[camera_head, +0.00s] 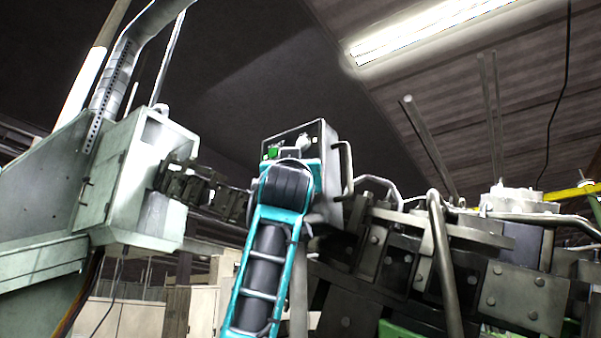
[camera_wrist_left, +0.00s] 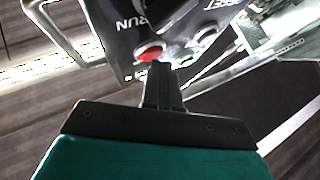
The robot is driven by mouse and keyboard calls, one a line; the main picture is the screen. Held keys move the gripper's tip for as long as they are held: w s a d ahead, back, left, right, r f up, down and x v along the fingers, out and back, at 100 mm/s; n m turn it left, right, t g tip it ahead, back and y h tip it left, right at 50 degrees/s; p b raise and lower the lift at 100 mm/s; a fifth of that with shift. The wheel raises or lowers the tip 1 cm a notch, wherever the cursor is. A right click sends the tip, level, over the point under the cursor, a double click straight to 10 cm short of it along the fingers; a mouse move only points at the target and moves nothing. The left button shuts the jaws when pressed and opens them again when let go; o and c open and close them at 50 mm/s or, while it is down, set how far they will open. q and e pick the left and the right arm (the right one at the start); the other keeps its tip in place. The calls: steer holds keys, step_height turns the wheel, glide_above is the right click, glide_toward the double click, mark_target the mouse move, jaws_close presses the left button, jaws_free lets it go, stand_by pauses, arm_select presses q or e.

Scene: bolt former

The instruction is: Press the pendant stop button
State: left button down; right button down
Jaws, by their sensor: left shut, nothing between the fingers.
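The pendant (camera_head: 331,150) is a grey box with a dark face, standing in the middle of the head view. A green button (camera_head: 272,152) and a pale knob (camera_head: 304,141) show on its face. My teal arm rises in front and hides the lower face and the gripper. In the left wrist view the dark pendant face (camera_wrist_left: 118,30) carries the letters "RUN". A red button (camera_wrist_left: 150,53) is on it. My left gripper (camera_wrist_left: 162,68) is shut and empty, its tips right at the lower edge of the red button. I cannot tell whether they touch it.
A bent metal handle (camera_head: 346,168) stands out beside the pendant. A heavy dark machine block (camera_head: 450,260) with bolts and pipes fills the right. A pale green cabinet (camera_head: 125,175) stands at the left. The space above the pendant is free.

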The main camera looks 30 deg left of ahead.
arm_select(q)
steer(key=shift+s+b, duration=0.3)
steer(key=shift+s, duration=0.35)
steer(key=shift+f, duration=0.1)
steer(key=s+b, duration=0.2)
steer(key=s, duration=0.3)
steer(key=shift+a, duration=0.2)
stand_by(0.7)
